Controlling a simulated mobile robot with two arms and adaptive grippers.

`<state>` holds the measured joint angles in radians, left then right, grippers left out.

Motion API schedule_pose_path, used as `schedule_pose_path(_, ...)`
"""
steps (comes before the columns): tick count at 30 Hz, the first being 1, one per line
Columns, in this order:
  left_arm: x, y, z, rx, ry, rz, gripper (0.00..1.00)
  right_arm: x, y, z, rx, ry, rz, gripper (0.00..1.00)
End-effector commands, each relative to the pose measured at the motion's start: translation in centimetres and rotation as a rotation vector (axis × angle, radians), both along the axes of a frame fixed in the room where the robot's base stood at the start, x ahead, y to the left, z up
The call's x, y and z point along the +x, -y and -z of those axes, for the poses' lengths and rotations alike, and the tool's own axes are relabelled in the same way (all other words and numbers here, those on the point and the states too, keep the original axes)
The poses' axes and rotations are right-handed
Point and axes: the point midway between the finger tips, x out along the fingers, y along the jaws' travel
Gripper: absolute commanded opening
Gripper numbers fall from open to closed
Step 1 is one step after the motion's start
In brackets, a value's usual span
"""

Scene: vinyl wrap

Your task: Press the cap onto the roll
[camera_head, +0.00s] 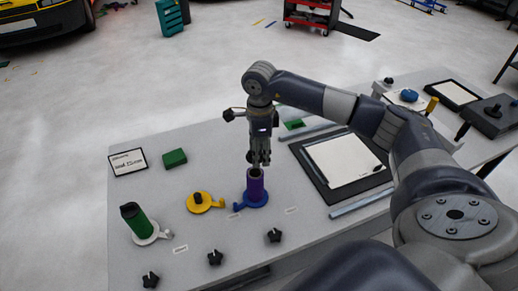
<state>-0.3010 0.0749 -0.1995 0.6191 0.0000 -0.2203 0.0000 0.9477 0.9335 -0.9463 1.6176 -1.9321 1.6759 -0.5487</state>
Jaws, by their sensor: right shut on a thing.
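A purple roll (255,188) stands upright on a blue round holder (258,203) near the middle of the table. Its top end looks dark. My right gripper (259,162) points straight down just above the roll. Its fingers are shut on a small dark thing, likely the cap, which they mostly hide. I cannot tell whether it touches the roll's top. A green roll (137,222) with a black top (130,209) leans slightly on a white holder (150,238) at the left. My left gripper is not in view.
A yellow holder (206,204) with a dark post stands left of the blue one. Several black star knobs (274,235) line the front edge. A green block (174,158) and framed sign (128,162) lie at the back left. A black-framed panel (340,162) lies right.

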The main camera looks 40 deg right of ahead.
Motion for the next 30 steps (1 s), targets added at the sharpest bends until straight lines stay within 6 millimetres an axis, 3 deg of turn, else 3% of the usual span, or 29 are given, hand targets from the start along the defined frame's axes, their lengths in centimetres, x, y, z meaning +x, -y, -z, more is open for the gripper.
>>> schedule_pose_path(16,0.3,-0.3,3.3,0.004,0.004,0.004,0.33,0.0,0.0,5.2,0.000,0.000,0.000,0.33)
schedule_pose_path(30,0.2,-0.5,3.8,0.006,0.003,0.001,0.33,0.0,0.0,5.8,0.000,0.000,0.000,0.33)
